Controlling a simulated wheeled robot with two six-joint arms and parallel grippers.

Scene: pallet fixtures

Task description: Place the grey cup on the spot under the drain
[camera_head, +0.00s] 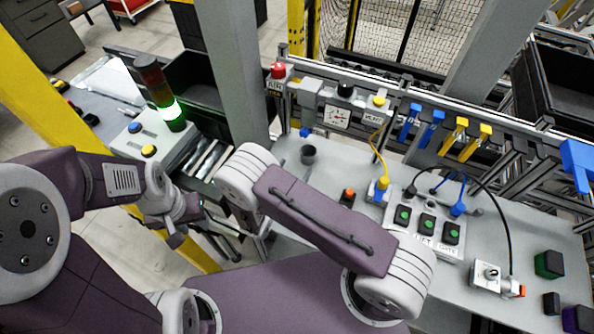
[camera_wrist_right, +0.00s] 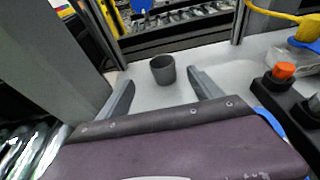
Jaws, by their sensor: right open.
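The grey cup (camera_head: 308,154) stands upright on the light grey bench top, toward its back left, just below a small blue fitting (camera_head: 305,132). In the right wrist view the cup (camera_wrist_right: 163,69) is ahead of my right gripper (camera_wrist_right: 160,82), between the lines of its two spread fingers. That gripper is open and empty; in the head view it is hidden behind my right arm. My left gripper (camera_head: 174,232) hangs off the bench at the left, and its fingers are too small to read. I cannot tell for certain which fitting is the drain or where its spot is.
A button panel (camera_head: 425,228), an orange-topped button (camera_head: 347,196) and a yellow connector (camera_head: 381,188) stand right of the cup. A grey post (camera_head: 232,80) rises at the left. Bench around the cup is clear.

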